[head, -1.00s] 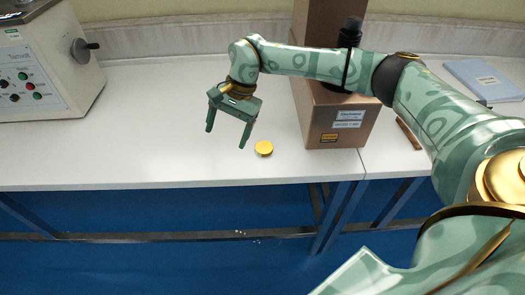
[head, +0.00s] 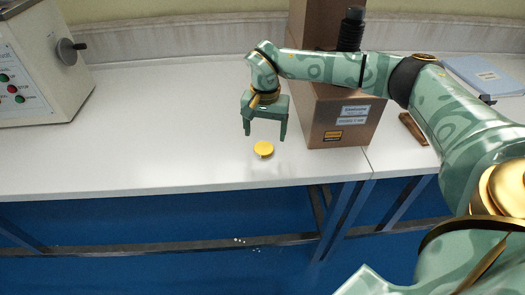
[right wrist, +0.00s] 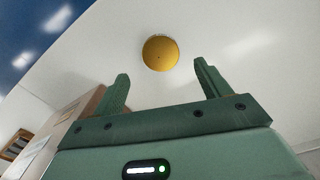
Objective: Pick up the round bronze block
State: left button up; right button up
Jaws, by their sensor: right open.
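The round bronze block (head: 263,149) is a small yellow-gold disc lying flat on the white bench near its front edge. My right gripper (head: 264,138) is open and empty, with its fingers pointing down above and slightly behind the block. In the right wrist view the block (right wrist: 160,53) shows beyond the gap between the two open fingertips (right wrist: 158,70), apart from both. My left gripper is not in view.
A cardboard box (head: 341,118) stands on the bench just right of my gripper. A grey testing machine (head: 40,65) stands at the far left. A brown bar (head: 412,129) and a blue folder (head: 484,75) lie at the right. The bench left of the block is clear.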

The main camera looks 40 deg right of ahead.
aim_at(264, 148)
jog(key=f, duration=0.1)
jog(key=f+b, duration=0.1)
jog(key=f, duration=0.1)
jog(key=f+b, duration=0.1)
jog(key=f, duration=0.1)
jog(key=shift+a, duration=0.25)
jog(key=shift+s+r, duration=0.1)
jog(key=shift+r, duration=0.05)
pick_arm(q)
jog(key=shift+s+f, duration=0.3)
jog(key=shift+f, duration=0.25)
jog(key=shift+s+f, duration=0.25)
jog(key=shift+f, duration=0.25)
pick_arm(e)
jog(key=c, duration=1.4)
jog(key=shift+r, duration=0.1)
